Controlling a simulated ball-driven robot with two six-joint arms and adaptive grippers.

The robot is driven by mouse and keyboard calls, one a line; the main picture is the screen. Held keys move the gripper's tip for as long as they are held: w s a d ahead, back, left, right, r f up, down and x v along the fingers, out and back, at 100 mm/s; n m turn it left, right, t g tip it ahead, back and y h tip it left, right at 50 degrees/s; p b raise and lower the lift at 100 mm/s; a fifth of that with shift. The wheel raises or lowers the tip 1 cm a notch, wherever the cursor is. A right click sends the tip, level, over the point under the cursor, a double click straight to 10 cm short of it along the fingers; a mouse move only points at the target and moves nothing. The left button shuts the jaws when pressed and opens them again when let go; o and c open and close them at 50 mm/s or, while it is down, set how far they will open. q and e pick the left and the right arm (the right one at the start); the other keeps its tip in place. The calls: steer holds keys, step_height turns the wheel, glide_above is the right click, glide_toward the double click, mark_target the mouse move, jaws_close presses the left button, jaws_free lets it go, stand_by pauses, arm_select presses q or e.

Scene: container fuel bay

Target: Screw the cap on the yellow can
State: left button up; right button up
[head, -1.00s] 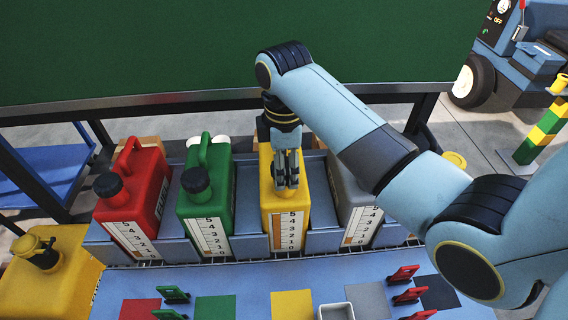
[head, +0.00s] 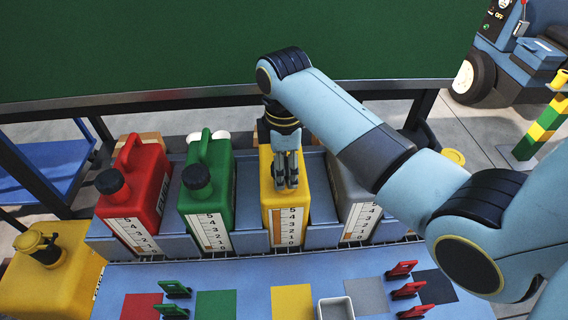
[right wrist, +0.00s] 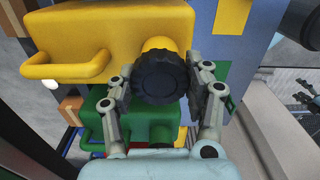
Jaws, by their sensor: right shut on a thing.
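The yellow can (head: 285,215) stands in the rack between the green can and the grey can, with a scale on its front. In the right wrist view the can (right wrist: 110,35) has a yellow neck with a black ribbed cap (right wrist: 160,78) on it. My right gripper (head: 287,183) is at the top front of the yellow can, pointing down. In the right wrist view its fingers (right wrist: 160,90) are shut on the cap, one on each side. In the head view the gripper hides the cap.
The red can (head: 145,190), green can (head: 212,170) and grey can (head: 350,190) stand beside it; the red and green ones wear black caps. A grey tray (head: 336,309) and coloured squares lie on the bench in front. A larger yellow container (head: 65,275) stands at left.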

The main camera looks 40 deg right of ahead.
steer(key=m+p, duration=0.4)
steer(key=m, duration=0.1)
steer(key=shift+r, duration=0.25)
steer(key=m+p, duration=0.3)
steer(key=m, duration=0.2)
steer(key=shift+m+p, duration=0.3)
steer(key=shift+p, duration=0.05)
steer(key=m+p, duration=0.2)
steer(key=m, duration=0.3)
steer(key=m+p, duration=0.1)
steer(key=m, duration=0.2)
steer(key=shift+f+m+p, duration=0.1)
steer(key=shift+m+p, duration=0.2)
steer(key=shift+p, duration=0.05)
steer(key=m+p, duration=0.1)
steer(key=m, duration=0.2)
steer(key=shift+m, duration=0.4)
steer(key=m+p, duration=0.1)
steer(key=m, duration=0.2)
steer(key=shift+f+m, duration=0.1)
steer(key=shift+m, duration=0.3)
steer(key=m, duration=0.3)
steer(key=shift+a+f, duration=0.1)
steer(key=shift+f, duration=0.05)
steer(key=o, duration=1)
